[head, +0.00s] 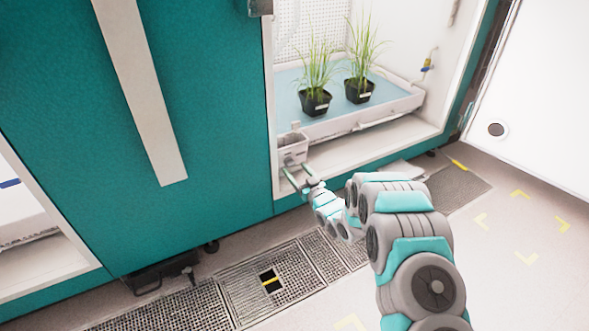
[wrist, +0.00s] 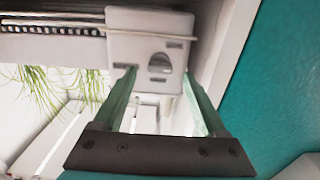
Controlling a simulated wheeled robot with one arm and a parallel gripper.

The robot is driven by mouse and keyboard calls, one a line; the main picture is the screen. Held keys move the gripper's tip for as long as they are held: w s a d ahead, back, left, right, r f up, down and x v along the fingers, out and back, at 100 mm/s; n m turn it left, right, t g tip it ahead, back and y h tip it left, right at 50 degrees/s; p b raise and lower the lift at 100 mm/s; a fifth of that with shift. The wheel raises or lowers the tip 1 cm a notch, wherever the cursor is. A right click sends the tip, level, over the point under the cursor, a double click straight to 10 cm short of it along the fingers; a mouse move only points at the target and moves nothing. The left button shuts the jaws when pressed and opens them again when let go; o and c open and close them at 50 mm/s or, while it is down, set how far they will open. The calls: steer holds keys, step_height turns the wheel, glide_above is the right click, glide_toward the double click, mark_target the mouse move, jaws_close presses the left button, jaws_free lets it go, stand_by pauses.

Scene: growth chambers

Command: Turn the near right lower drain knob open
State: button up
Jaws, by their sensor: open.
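My gripper (head: 296,170) is open, its two green fingers pointing at a small white box (head: 292,145) at the lower left corner of the open chamber. In the wrist view my gripper (wrist: 157,72) has its fingertips apart in front of the white box (wrist: 120,20). A grey rounded knob (wrist: 160,62) shows on the box face between the fingertips, with dark slot marks around it. I see a gap from each finger to the knob; contact is not visible. The knob is too small to make out in the head view.
Two potted plants (head: 315,100) stand on a tray (head: 372,119) in the chamber.

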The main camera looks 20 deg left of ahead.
mark_target(290, 163)
steer(key=shift+x, duration=1.15)
jaws_close()
